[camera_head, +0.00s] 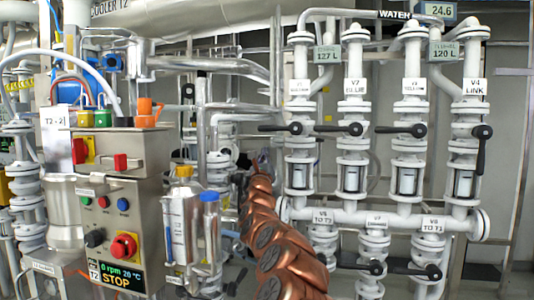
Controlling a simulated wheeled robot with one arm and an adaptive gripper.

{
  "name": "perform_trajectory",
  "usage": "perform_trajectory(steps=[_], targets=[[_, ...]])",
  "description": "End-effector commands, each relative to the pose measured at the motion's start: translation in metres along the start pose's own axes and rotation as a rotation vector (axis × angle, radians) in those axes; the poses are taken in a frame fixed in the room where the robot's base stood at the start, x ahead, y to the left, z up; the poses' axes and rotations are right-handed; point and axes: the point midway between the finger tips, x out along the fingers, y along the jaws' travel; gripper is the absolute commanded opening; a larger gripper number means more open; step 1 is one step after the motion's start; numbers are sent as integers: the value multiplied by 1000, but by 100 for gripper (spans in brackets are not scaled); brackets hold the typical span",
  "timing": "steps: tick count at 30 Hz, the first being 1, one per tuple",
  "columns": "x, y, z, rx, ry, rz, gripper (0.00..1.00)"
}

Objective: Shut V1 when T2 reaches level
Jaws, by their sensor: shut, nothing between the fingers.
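On the pipe rack at right, the leftmost upper valve (297,128) has a blurred tag that I cannot read as V1. Its black lever lies level, pointing left.
A steel control box (120,200) at left shows 0 rpm, 20 °C, STOP, with a T2 tag. Lower valves (375,268) sit under the horizontal header (375,217). A WATER display (438,10) reads 24.6.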

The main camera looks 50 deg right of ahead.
Motion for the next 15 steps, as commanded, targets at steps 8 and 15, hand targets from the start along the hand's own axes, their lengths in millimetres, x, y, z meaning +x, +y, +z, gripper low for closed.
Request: perform_trajectory(steps=[8, 15], targets=[[-26, 3, -1, 4, 2, 1, 0], [-49, 6, -1, 2, 2, 2, 0]])
